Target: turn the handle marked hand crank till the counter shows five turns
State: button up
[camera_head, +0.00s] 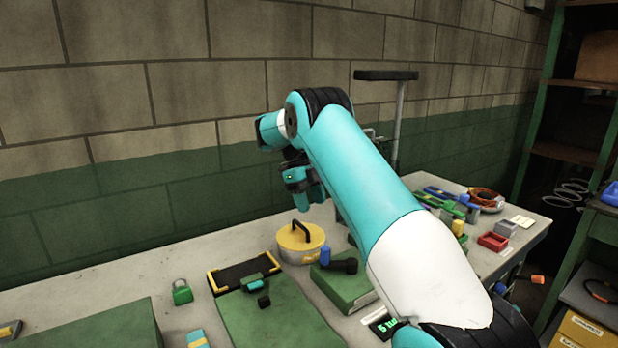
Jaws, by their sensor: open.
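A green box (342,288) stands on the bench in the middle, partly hidden behind my arm. On its top are a dark crank arm (345,266) and an upright blue grip (325,257), which look like the hand crank; I cannot read a label. A small dark display (381,322) with green characters reads "5 tu", and my arm hides the rest. My gripper (309,199) is open and empty, pointing down. In the picture it is above the yellow lidded pot and the crank, apart from both.
The yellow pot (299,249) with an arched handle stands close left of the crank. A black tray (243,273), a green padlock (182,292) and a green mat (270,322) lie left. Several small parts and a red bin (492,242) crowd the right. A post (398,120) rises behind my arm.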

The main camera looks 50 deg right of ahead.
jog(key=shift+p+v, duration=0.75)
jog(key=shift+v, duration=0.1)
dwell(2.4)
jog(key=s+a+r+n+t, duration=0.1)
jog(key=s+a+r+n, duration=0.15)
jog(key=a+n, duration=0.5)
jog(key=s+a+r+n+t+h+b, duration=0.1)
jog(key=a+r+n+t, duration=0.15)
jog(key=a+n, duration=0.45)
jog(key=s+a+r+n, duration=0.2)
jog(key=a+r+n, duration=0.3)
jog(key=n, duration=0.4)
jog(key=s+a+f+n+y, duration=0.1)
jog(key=s+a+n+y, duration=0.4)
jog(key=s+a+n, duration=1.4)
jog(key=s+a+t, duration=0.1)
jog(key=s, duration=0.2)
jog(key=shift+s+f+b, duration=0.25)
jog(key=shift+f+b, duration=0.1)
